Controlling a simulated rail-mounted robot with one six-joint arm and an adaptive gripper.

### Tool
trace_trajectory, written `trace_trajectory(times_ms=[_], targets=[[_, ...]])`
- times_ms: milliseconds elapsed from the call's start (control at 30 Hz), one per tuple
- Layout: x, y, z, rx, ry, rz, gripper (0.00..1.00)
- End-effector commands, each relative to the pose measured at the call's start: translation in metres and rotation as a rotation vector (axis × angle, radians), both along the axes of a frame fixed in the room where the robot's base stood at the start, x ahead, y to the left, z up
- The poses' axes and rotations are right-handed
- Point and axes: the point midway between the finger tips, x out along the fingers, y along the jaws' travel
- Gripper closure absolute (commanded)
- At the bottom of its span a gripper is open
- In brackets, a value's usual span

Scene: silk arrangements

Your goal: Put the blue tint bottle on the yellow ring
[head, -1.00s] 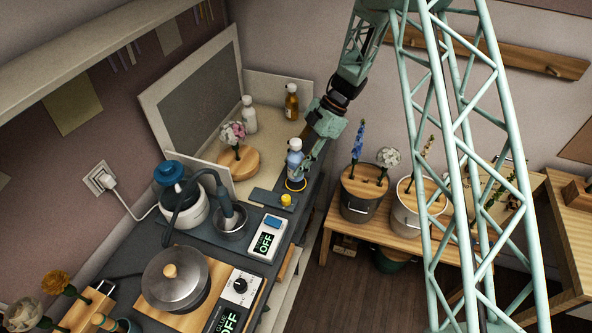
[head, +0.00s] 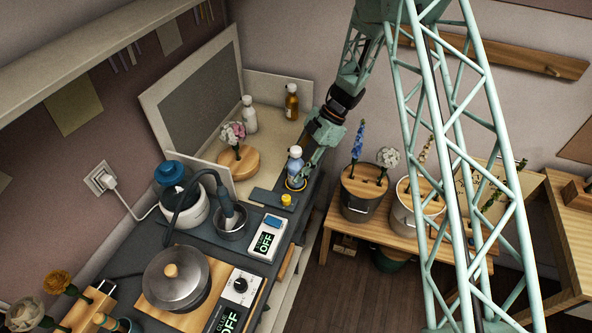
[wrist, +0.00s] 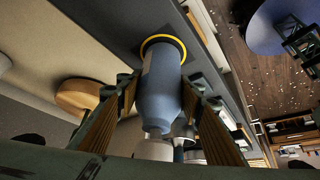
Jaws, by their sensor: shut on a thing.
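The blue tint bottle (head: 294,165) is upright at the front edge of the counter, with a white cap. In the wrist view the bottle (wrist: 159,92) is between the two fingers of my gripper (wrist: 162,84), which is shut on it. The yellow ring (wrist: 163,37) shows around the bottle's base end in that view, and the bottle hides part of it. In the head view the ring (head: 296,187) is right under the bottle, partly hidden by bottle and gripper. I cannot tell whether the base touches the surface.
A yellow-capped thing (head: 286,200) stands close in front of the ring. A round wooden block (head: 239,162) with flowers is to the left. A white bottle (head: 249,115) and an amber bottle (head: 291,103) stand behind. The floor lies beyond the counter's right edge.

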Motion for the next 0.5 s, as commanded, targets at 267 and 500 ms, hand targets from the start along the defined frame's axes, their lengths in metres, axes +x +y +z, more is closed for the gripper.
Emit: trace_trajectory(times_ms=[267,500], targets=[[0.0000,0.0001,-0.0027,0.000,0.000,0.000,0.60],[0.0000,0.0000,-0.0028,0.000,0.000,0.000,0.52]])
